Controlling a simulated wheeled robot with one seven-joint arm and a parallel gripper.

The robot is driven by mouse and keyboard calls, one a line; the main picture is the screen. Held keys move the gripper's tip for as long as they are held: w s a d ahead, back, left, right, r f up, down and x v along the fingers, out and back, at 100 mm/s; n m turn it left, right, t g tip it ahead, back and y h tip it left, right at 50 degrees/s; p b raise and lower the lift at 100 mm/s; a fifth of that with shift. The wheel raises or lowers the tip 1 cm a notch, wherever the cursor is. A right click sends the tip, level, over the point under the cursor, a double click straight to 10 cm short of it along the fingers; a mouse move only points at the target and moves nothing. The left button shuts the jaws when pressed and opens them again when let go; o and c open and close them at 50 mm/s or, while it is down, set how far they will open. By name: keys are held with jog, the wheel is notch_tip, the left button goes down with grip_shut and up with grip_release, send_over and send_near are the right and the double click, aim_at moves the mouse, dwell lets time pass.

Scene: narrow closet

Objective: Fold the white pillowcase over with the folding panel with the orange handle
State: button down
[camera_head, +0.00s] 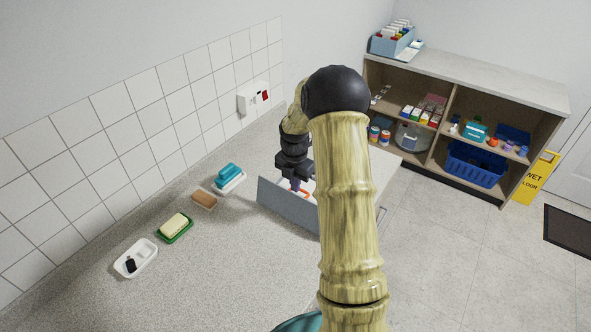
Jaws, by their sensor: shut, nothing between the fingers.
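A grey folding panel (288,208) stands raised on edge on the counter, in the middle of the camera_head view. My gripper (297,188) is shut and empty, just behind the panel's top edge. An orange piece (305,194), which looks like the handle, shows right beside the fingertips; whether they touch it I cannot tell. A small patch of white (309,185) shows behind the panel; it may be the white pillowcase.
On the counter (225,270), left of the panel, are a white dish (135,258), a green soap tray (175,228), a brown block (204,200) and a teal brush (229,174). A tiled wall (150,130) runs behind. Shelves (465,95) and a yellow sign (535,178) stand at right.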

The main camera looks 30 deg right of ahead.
jog(key=shift+w+d+f+p, duration=0.25)
jog(key=shift+w+d+f, duration=0.05)
jog(key=shift+d+f, duration=0.3)
jog(key=shift+w+d+f+p, duration=0.3)
jog(key=shift+d+f, duration=0.15)
jog(key=shift+f, duration=0.15)
jog(key=shift+w+d+f+b, duration=0.35)
jog(key=shift+d+f, duration=0.2)
jog(key=shift+d, duration=0.15)
jog(key=shift+s, duration=0.1)
notch_tip(320, 180, up, 14)
jog(key=a, duration=0.1)
jog(key=shift+s+a+f, duration=0.25)
jog(key=shift+s+a, duration=0.1)
jog(key=shift+s, duration=0.05)
jog(key=shift+w, duration=0.2)
